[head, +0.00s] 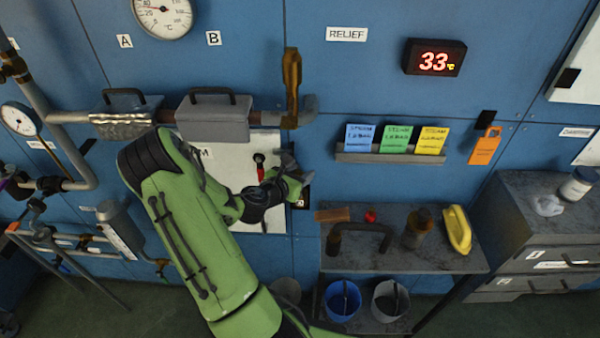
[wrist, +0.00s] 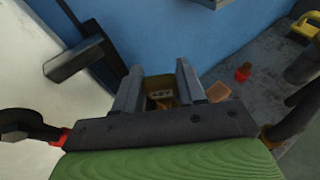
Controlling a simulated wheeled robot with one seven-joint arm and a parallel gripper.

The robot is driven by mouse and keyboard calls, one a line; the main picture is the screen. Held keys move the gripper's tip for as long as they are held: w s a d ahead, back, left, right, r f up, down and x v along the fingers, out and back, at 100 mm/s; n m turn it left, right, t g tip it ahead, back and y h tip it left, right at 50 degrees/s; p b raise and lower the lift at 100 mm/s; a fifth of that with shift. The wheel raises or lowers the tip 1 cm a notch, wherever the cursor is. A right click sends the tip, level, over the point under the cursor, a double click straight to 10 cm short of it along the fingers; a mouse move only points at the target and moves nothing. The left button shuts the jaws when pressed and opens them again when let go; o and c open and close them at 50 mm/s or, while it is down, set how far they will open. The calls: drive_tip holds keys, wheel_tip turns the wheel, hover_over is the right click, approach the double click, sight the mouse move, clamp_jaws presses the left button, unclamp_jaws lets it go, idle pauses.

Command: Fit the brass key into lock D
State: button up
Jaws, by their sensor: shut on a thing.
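My gripper (head: 292,178) is at the right edge of a white panel on the blue wall, fingers pointing right. In the wrist view my gripper (wrist: 160,85) is shut on a small dark yellow-brown piece (wrist: 158,84), which looks like the brass key; its shape is mostly hidden. The head view does not show the key clearly. A dark plate with pale marks (head: 303,198) is just below and right of the fingers; I cannot read it. I cannot identify lock D in either view.
The white panel (head: 228,165) has a red-and-black lever (head: 260,168) near my wrist. A grey table (head: 400,255) at lower right holds a red item (head: 370,216), a brown jar (head: 417,228) and a yellow object (head: 457,230). A card rack (head: 388,158) is on the wall to the right.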

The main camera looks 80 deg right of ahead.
drive_tip(key=shift+f+b, duration=1.6)
drive_tip(key=shift+f, duration=0.6)
drive_tip(key=o, duration=1.2)
drive_tip(key=p+v, duration=1.1)
drive_tip(key=v, duration=0.4)
drive_tip(key=shift+w+a+r, duration=0.2)
drive_tip(key=shift+a, duration=0.1)
